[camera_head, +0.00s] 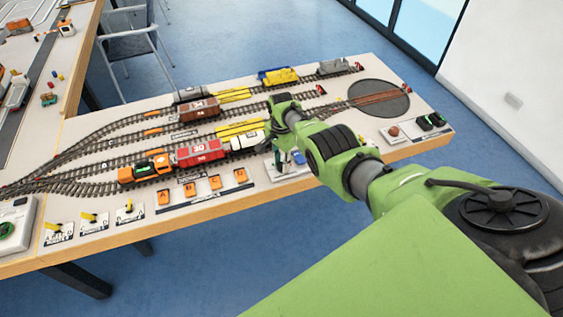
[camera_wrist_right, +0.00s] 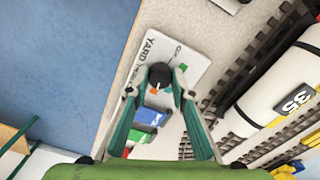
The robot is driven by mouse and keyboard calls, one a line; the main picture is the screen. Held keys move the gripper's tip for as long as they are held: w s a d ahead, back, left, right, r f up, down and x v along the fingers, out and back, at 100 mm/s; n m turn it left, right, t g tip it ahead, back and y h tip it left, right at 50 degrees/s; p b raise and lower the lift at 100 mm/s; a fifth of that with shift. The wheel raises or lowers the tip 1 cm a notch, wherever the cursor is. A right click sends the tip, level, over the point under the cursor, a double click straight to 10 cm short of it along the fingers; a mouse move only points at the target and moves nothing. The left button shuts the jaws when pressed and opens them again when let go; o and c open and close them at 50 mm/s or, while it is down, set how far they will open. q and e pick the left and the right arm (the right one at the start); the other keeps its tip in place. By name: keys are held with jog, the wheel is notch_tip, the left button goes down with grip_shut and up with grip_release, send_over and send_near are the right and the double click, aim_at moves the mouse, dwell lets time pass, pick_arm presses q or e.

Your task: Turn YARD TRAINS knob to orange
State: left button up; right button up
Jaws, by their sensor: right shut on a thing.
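The YARD TRAINS knob (camera_wrist_right: 159,74) is black and round with a small white mark, and stands on a white plate (camera_wrist_right: 160,48) with printed letters "YARD" in the right wrist view. A green mark shows by the knob's right side and a bit of orange just below it; which colour the knob points to I cannot tell. My right gripper (camera_wrist_right: 156,84) is shut on the knob, one finger on each side. In the head view my right gripper (camera_head: 281,158) is over the plate (camera_head: 270,173) at the table's front edge, and my arm mostly hides the knob. My left gripper is not in view.
Model trains stand on several tracks behind the plate, including a red wagon (camera_head: 200,153) and a white tank wagon (camera_head: 247,141). Orange lettered switches (camera_head: 201,189) sit to the left. A turntable (camera_head: 379,98) is at the right. Blue and green blocks show below the knob in the wrist view.

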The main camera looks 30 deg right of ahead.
aim_at(281, 164)
jog(key=shift+w+m, duration=0.1)
jog(key=shift+m, duration=0.2)
jog(key=o, duration=1.1)
jog(key=shift+r, duration=0.2)
notch_tip(281, 164, up, 12)
jog(key=shift+f, duration=0.15)
dwell(0.3)
